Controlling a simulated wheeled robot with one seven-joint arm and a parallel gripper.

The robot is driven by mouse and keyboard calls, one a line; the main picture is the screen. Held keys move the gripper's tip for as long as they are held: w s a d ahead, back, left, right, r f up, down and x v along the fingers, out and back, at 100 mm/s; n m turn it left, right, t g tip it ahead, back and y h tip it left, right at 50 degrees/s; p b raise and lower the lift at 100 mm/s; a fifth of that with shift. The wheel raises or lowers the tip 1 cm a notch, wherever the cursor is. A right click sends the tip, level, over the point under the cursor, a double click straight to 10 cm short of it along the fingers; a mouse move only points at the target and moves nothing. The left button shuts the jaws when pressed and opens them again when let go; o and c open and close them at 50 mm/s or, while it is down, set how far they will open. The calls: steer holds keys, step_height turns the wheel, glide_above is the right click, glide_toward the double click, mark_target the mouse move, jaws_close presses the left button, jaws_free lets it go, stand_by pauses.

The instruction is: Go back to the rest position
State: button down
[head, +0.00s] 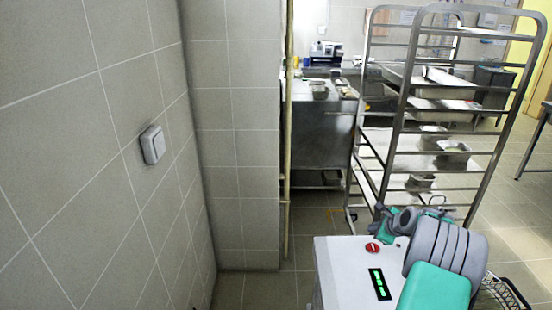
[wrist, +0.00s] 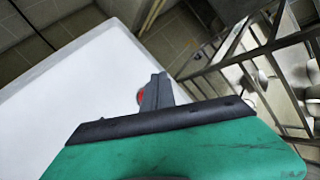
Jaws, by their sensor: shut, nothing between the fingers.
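My gripper (wrist: 157,88) is shut and empty in the wrist view, with its dark fingers together above the green housing. It is over or beside the white top of my own base; the exact gap cannot be told. In the head view my grey and green arm is folded at the lower right, close over my base. The fingertips are hard to make out there.
A tiled wall with a light switch (head: 153,144) is close on the left. A metal rack (head: 393,130) with trays stands ahead to the right. A steel counter (head: 318,130) is behind a tiled pillar (head: 238,140). Some floor (head: 515,225) shows at right.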

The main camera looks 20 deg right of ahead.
steer(key=s+a+r+n+g, duration=0.1)
steer(key=s+a+r+n, duration=0.1)
steer(key=a+r+n, duration=0.65)
steer(key=s+a+r+n+g, duration=0.2)
steer(key=a+r+n, duration=0.15)
steer(key=a, duration=1.05)
steer(key=s+a+n+g, duration=0.1)
steer(key=s+a+n, duration=0.6)
steer(key=s, duration=0.4)
steer(key=s+a+r+n+g+p, duration=0.1)
steer(key=s+a+n, duration=0.6)
steer(key=s+a, duration=0.3)
steer(key=shift+s+a+r+n+g, duration=0.2)
steer(key=shift+s+n+g, duration=0.1)
steer(key=shift+s+n, duration=0.15)
steer(key=shift+s, duration=0.1)
